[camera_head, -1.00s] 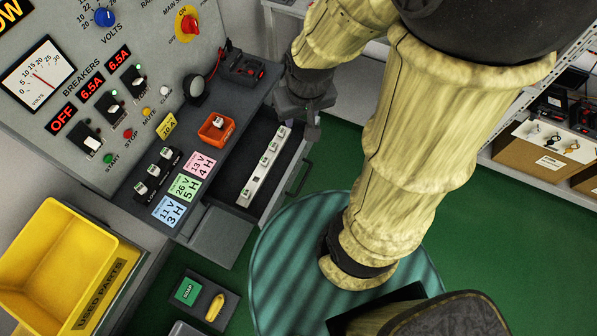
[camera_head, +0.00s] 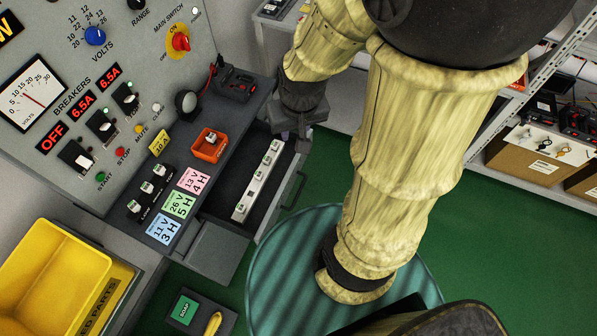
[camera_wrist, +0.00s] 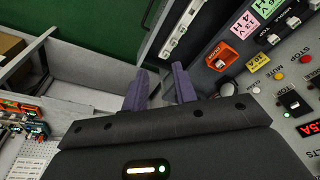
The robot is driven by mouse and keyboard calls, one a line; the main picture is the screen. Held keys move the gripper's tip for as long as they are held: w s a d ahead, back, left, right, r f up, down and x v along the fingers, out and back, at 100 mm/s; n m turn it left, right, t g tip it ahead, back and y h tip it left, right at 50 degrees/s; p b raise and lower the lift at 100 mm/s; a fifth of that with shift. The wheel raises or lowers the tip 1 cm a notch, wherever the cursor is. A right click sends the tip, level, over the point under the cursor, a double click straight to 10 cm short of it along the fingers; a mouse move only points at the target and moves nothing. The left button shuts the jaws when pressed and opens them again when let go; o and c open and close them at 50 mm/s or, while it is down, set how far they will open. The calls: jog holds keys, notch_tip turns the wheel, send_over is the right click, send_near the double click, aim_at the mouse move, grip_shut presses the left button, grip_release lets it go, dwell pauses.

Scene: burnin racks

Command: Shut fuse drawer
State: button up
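The fuse drawer (camera_head: 239,152) stands open under the console's ledge, with a pale strip of fuses (camera_head: 258,180) inside. Its grey front (camera_head: 278,205) carries a dark bar handle (camera_head: 296,191). My gripper (camera_head: 300,146) hangs by the drawer's far right corner, above and beyond the handle; contact with the drawer cannot be told. In the wrist view my two purple-grey fingers (camera_wrist: 160,85) stand apart with nothing visible between them. The fuse strip (camera_wrist: 178,30) and the drawer's front edge (camera_wrist: 154,37) show beyond the fingers there.
The console ledge holds an orange fuse holder (camera_head: 210,146) and coloured labels (camera_head: 180,205). A yellow bin (camera_head: 50,262) stands at lower left. Green floor (camera_head: 325,180) is open right of the drawer. A shelf with cardboard boxes (camera_head: 530,163) stands at right.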

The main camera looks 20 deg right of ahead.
jog(key=d+f+m+b, duration=0.1)
jog(key=f, duration=0.1)
jog(key=w+d+f+m+b, duration=0.1)
jog(key=f+m+b, duration=0.1)
jog(key=f, duration=0.1)
jog(key=d+f+m+g+y+b, duration=0.1)
jog(key=f+m, duration=0.1)
jog(key=f, duration=0.1)
jog(key=shift+w+d+f+b, duration=0.2)
jog(key=shift+w+d+b, duration=0.15)
grip_shut()
jog(key=w+d+f+m+t+y+b, duration=0.2)
jog(key=d+f+m+b, duration=0.5)
jog(key=f+m, duration=0.3)
jog(key=w+d+f+m+t+y+b, duration=0.3)
jog(key=d+f+m+b, duration=0.4)
jog(key=d+f+m, duration=0.3)
notch_tip(320, 180, down, 3)
jog(key=shift+w+d+r+m+b, duration=0.15)
jog(key=shift+m+b, duration=0.2)
jog(key=shift+m, duration=0.25)
